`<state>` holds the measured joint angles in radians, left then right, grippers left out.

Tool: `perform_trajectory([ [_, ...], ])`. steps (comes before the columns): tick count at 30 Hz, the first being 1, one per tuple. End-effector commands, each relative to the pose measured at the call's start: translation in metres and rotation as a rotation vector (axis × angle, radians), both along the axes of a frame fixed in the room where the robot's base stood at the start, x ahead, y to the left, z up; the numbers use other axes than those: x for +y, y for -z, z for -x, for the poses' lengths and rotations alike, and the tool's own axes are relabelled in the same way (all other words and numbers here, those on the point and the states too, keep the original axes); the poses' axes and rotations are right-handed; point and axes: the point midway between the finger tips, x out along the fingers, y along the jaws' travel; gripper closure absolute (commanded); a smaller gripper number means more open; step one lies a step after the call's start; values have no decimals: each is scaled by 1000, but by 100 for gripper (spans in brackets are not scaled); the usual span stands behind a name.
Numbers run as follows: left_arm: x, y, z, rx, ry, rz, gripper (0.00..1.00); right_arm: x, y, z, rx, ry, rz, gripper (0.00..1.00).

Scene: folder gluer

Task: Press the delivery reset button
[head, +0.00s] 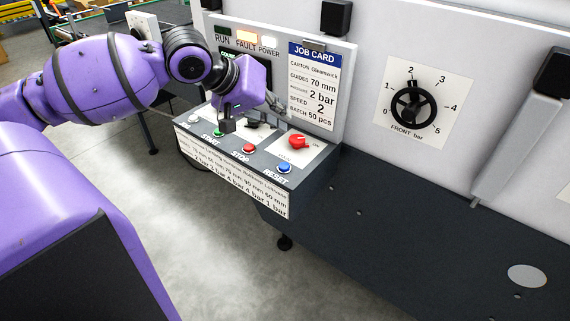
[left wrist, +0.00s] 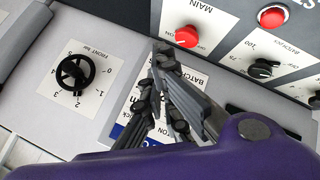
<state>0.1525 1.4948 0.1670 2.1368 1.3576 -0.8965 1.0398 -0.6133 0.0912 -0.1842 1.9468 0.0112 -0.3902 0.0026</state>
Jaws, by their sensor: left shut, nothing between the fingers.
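The control box (head: 236,165) carries a blue button (head: 284,168) labelled RESET at its near right corner. No label reading "delivery reset" is legible. My left gripper (head: 275,103) is shut and empty, above the back of the box and in front of the job card panel. It is apart from the blue button, behind it and higher. In the left wrist view the shut fingers (left wrist: 160,60) show close to the red MAIN knob (left wrist: 187,37); the blue button is not seen there. My right gripper is not in view.
A red STOP button (head: 249,148) and a green START button (head: 217,132) sit left of the blue one. The red MAIN knob (head: 299,141) is just behind it. The job card (head: 313,85) and a FRONT bar dial (head: 413,107) stand behind.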

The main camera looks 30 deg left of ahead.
Motion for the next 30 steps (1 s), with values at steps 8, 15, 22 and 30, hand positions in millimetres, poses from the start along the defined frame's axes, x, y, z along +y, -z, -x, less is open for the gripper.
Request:
perform_trajectory([
  [8, 0, 38, 1, 12, 0, 0, 100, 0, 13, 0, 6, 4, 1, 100],
  [15, 0, 69, 1, 8, -1, 2, 100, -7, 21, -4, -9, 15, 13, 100],
  [22, 0, 84, 0, 2, 0, 2, 100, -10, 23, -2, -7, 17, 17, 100],
  [30, 0, 86, 0, 0, 0, 0, 100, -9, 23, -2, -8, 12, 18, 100],
])
